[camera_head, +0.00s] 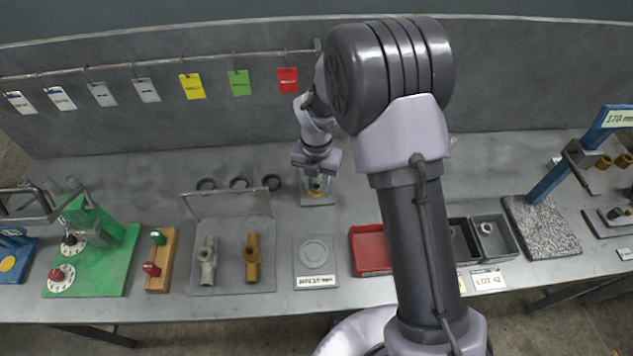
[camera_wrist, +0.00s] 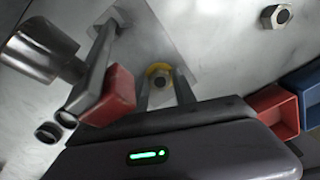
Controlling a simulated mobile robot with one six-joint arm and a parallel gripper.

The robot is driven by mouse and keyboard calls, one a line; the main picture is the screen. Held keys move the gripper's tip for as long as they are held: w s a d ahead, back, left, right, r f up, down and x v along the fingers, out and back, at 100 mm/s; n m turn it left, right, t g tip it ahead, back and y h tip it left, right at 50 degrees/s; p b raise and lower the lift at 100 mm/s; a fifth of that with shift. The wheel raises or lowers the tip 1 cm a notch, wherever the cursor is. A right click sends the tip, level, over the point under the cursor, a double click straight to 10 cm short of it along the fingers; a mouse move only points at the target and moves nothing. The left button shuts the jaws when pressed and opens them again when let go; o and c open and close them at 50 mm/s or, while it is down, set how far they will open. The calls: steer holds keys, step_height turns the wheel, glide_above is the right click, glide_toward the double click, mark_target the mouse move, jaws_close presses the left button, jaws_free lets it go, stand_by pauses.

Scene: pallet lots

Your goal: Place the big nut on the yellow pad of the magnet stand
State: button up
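The magnet stand's light metal base (camera_wrist: 132,32) fills the middle of the wrist view. A rod with a red block (camera_wrist: 121,88) is to the left of my fingers there. The yellow pad (camera_wrist: 153,69) shows as a ring around the far side of a grey nut (camera_wrist: 160,81). In the head view the yellow pad (camera_head: 317,188) is just below my gripper (camera_head: 316,174). My gripper points down with one finger on each side of the nut (camera_wrist: 162,90). Whether the fingers touch the nut, and whether it rests fully on the pad, I cannot tell.
Another nut (camera_wrist: 277,16) lies apart on the table. A red bin (camera_head: 370,250) and dark bins (camera_head: 495,240) stand at the front right of the head view. A plate with two fittings (camera_head: 230,284) and a square plate (camera_head: 315,263) are in front. My arm hides the middle right.

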steer(key=shift+o, duration=1.1)
step_height(320, 180, up, 12)
steer(key=p, duration=0.6)
step_height(320, 180, up, 10)
steer(key=m+t, duration=0.1)
steer(key=m, duration=0.8)
glide_above(317, 186)
steer(key=s+d, duration=0.2)
steer(key=s, duration=0.2)
steer(key=s+d+r+m+t, duration=0.1)
steer(key=s+r+m, duration=0.2)
steer(key=s+m, duration=0.3)
steer(key=s+d+r+m+t+y, duration=0.1)
steer(key=s+r+m+t, duration=0.1)
steer(key=s+r+m, duration=0.2)
steer(key=s+d+r+m+t+y, duration=0.1)
steer(key=s+r+m, duration=0.3)
steer(key=s+m, duration=0.6)
steer(key=d+m, duration=0.1)
steer(key=m, duration=0.6)
steer(key=shift+s+t+b, duration=0.2)
steer(key=shift+t+b, duration=0.1)
steer(key=shift+t, duration=0.1)
